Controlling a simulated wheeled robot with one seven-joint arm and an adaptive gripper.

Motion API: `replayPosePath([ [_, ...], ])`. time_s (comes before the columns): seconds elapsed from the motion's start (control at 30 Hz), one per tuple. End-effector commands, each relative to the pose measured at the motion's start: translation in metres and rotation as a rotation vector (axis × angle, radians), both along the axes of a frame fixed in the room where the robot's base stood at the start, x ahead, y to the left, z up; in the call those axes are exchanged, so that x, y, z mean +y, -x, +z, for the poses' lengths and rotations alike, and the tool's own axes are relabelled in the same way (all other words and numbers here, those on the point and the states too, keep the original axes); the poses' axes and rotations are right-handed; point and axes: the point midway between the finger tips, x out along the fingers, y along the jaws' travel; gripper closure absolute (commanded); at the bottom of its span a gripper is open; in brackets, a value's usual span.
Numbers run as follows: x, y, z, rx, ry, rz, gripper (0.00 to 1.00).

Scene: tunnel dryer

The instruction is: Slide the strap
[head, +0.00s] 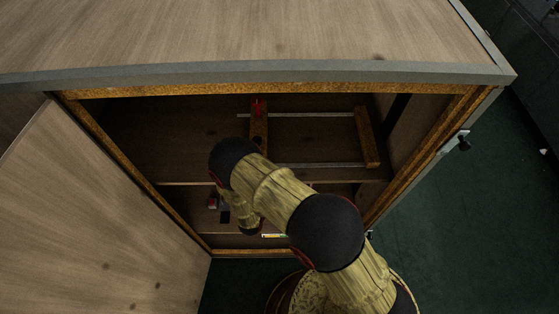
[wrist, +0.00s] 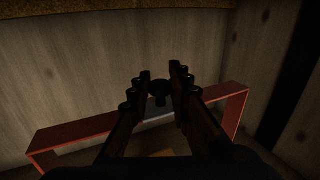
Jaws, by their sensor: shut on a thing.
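In the wrist view my gripper (wrist: 160,82) has its dark fingers close around a small dark round-ended piece (wrist: 159,90). It is shut on this piece, though the dim light blurs the contact. A red frame (wrist: 70,134) spans the view behind and beside the fingers, its middle partly hidden by them. A grey-blue strip (wrist: 158,116) shows between the fingers. I cannot tell for sure which part is the strap. In the head view my arm reaches into the open cabinet and my fingers are not clearly seen.
The cabinet's door (head: 90,210) stands open at left. Inside, two brown bars, one left (head: 259,130) and one right (head: 368,138), are joined by thin metal rails (head: 315,115). The cabinet's top (head: 250,35) overhangs the opening. Dark green floor (head: 450,230) lies clear at right.

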Motion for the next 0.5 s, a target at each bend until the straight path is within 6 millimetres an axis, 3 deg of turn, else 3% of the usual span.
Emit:
replayPosePath([
  [0.03, 0.0006, -0.0005, 0.0004, -0.002, -0.001, 0.001, 1.00],
  [0.07, 0.0007, -0.0004, 0.0004, -0.002, -0.001, 0.001, 0.79],
  [0.33, 0.0004, -0.0002, -0.0002, 0.000, -0.001, 0.001, 0.64],
  [0.5, 0.0002, -0.0001, -0.0003, 0.000, 0.000, 0.000, 0.63],
])
